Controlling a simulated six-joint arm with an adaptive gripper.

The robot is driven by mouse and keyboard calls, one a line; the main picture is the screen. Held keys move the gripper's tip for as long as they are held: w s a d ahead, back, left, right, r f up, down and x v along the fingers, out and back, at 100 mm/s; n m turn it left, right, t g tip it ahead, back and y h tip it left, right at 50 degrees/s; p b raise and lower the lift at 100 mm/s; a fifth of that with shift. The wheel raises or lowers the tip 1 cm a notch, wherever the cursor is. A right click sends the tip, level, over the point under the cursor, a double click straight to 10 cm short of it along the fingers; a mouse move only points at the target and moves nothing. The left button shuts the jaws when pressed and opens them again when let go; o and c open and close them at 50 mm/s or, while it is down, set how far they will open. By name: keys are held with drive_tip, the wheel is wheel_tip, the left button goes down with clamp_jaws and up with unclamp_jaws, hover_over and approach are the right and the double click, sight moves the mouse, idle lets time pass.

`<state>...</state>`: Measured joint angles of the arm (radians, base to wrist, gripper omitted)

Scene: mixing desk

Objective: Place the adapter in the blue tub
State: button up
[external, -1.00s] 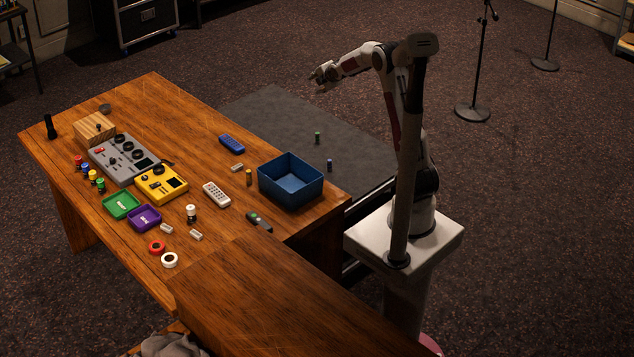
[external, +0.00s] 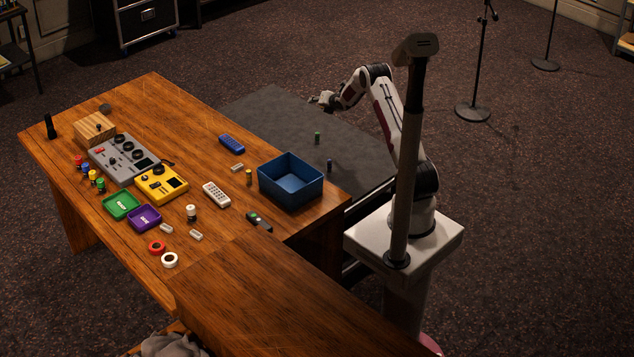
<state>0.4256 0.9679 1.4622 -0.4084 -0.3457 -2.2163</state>
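The blue tub (external: 308,194) is an open square box at the right end of the wooden desk, and its inside looks empty. I cannot tell for sure which thing is the adapter. Small pale blocks lie on the desk: one (external: 237,168) left of the tub, and two more (external: 166,229) (external: 196,236) near the tape rolls. My gripper (external: 322,99) is up in the air past the desk's far edge, above and right of the tub in the picture, well apart from it. Its fingers are too small to tell open from shut, and I see nothing clearly held.
Around the tub are a blue remote (external: 231,144), a white remote (external: 216,194), a dark remote (external: 259,222) and a yellow-brown cylinder (external: 249,177). Green (external: 121,205) and purple (external: 145,217) trays and a yellow device (external: 161,185) stand further left. The near desk top is bare.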

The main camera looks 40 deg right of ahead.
drive_tip(key=d+f+n, duration=0.3)
drive_tip(key=f+n, duration=0.1)
drive_tip(key=f, duration=0.6)
drive_tip(key=n+t, duration=0.2)
drive_tip(key=n, duration=0.2)
approach(318, 136)
drive_tip(key=shift+w+d+r, duration=0.3)
drive_tip(key=shift+w+r, duration=0.05)
drive_tip(key=shift+w, duration=0.15)
drive_tip(key=shift+s+f, duration=0.15)
drive_tip(key=shift+f, duration=0.45)
drive_tip(key=shift+x, duration=1.25)
drive_tip(key=shift+w, duration=0.2)
drive_tip(key=shift+w+d+f+y, duration=0.1)
drive_tip(key=shift+w+f, duration=0.1)
drive_tip(key=shift+w, duration=0.4)
drive_tip(key=shift+w+d+f+y, duration=0.1)
drive_tip(key=shift+w+d+f, duration=0.1)
drive_tip(key=shift+w, duration=0.4)
drive_tip(key=shift+w+d+f+y, duration=0.1)
drive_tip(key=shift+w+f, duration=0.1)
drive_tip(key=shift+w, duration=0.4)
drive_tip(key=shift+w+d+f, duration=0.1)
drive_tip(key=shift+w+f, duration=0.1)
drive_tip(key=shift+w, duration=0.25)
